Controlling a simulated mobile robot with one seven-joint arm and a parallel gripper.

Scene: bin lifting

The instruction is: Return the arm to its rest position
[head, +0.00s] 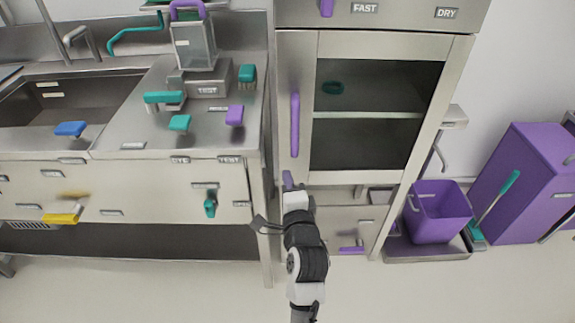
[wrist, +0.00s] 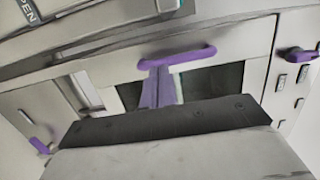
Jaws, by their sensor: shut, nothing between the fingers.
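My arm (head: 306,262) reaches up from the bottom middle of the head view, in front of the tall cabinet. My gripper (head: 288,178) is at its upper end, below the cabinet door's upright purple handle (head: 295,125). In the wrist view the narrow purple fingers (wrist: 158,86) are together and empty. A purple handle bar (wrist: 178,58) shows beyond their tips; whether they touch it I cannot tell. A purple bin (head: 438,214) stands upright on a low grey base at the right, away from my gripper.
The tall cabinet's glass door (head: 372,118) is shut. A counter (head: 128,112) with a sink and teal and purple handles is at the left. A yellow handle (head: 62,217) sticks out below it. A purple cabinet (head: 522,185) stands at the right. The front floor is mostly clear.

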